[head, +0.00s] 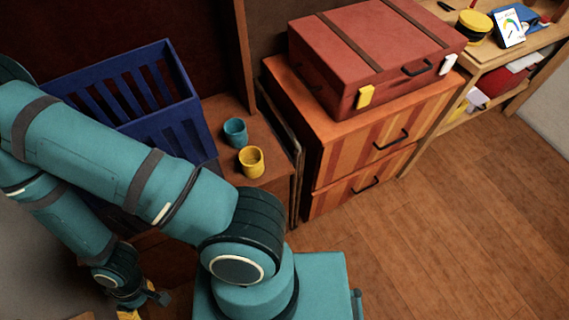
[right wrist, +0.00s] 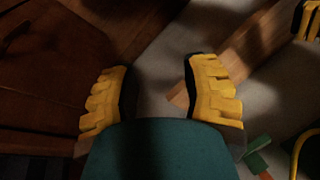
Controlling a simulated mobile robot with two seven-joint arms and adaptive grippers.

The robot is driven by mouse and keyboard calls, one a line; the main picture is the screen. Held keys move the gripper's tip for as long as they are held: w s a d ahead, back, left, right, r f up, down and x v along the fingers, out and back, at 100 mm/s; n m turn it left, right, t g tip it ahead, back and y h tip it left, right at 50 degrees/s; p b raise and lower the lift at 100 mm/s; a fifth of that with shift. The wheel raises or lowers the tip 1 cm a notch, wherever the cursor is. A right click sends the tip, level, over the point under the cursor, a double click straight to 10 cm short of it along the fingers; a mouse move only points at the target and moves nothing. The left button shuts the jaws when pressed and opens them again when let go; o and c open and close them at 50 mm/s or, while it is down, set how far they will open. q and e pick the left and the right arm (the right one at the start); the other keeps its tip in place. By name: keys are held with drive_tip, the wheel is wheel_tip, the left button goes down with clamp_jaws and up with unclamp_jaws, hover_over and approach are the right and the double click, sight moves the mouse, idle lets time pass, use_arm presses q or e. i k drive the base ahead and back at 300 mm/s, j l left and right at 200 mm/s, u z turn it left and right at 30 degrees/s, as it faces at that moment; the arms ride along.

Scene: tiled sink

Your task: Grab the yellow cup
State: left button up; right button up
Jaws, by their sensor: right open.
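The yellow cup (head: 251,162) stands upright on the brown wooden surface, next to a teal cup (head: 235,132) just behind it. No gripper touches the yellow cup. The yellow cup does not show in that view.
A blue slatted crate (head: 180,125) stands left of the cups. An orange striped drawer cabinet (head: 325,165) with a red suitcase (head: 375,50) on it stands to the right. My teal arm crosses in front of the crate. The wooden floor (head: 460,220) at right is clear.

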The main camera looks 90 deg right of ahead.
sight(250, 158)
drive_tip(key=k+z, duration=0.1)
drive_tip(key=z, duration=0.35)
drive_tip(key=k+z, duration=0.1)
drive_tip(key=z, duration=0.3)
drive_tip(key=k+z, duration=0.1)
drive_tip(key=z, duration=0.35)
